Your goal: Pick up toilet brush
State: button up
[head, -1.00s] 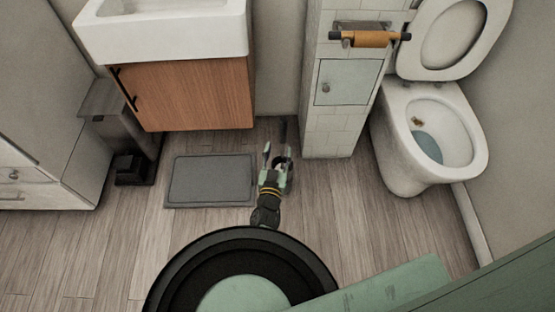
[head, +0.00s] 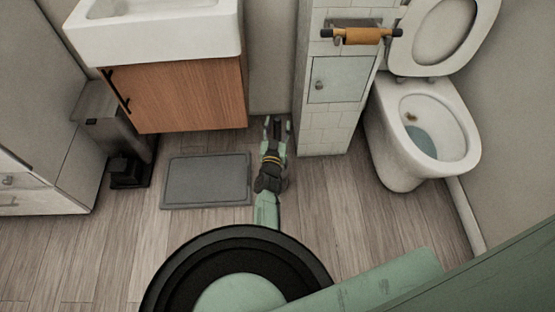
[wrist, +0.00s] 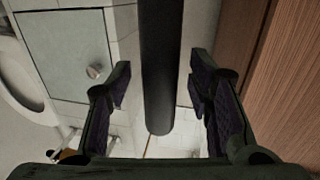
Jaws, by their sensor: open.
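The toilet brush shows in the wrist view as a dark upright cylinder (wrist: 158,70), running from the top edge down between the fingers. My gripper (wrist: 161,80) is open, with one finger on each side of the cylinder. A gap shows on both sides, wider on the left. In the head view my gripper (head: 276,132) reaches low into the gap between the wooden cabinet and the tiled column. There the brush is small and mostly hidden by the fingers.
The wooden sink cabinet (head: 178,95) stands left of my gripper and the tiled column (head: 322,128) right. The toilet (head: 395,150) is farther right. The floor in front is clear.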

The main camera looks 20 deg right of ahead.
grip_shut()
dwell(0.5)
jog(key=shift+r, duration=0.15)
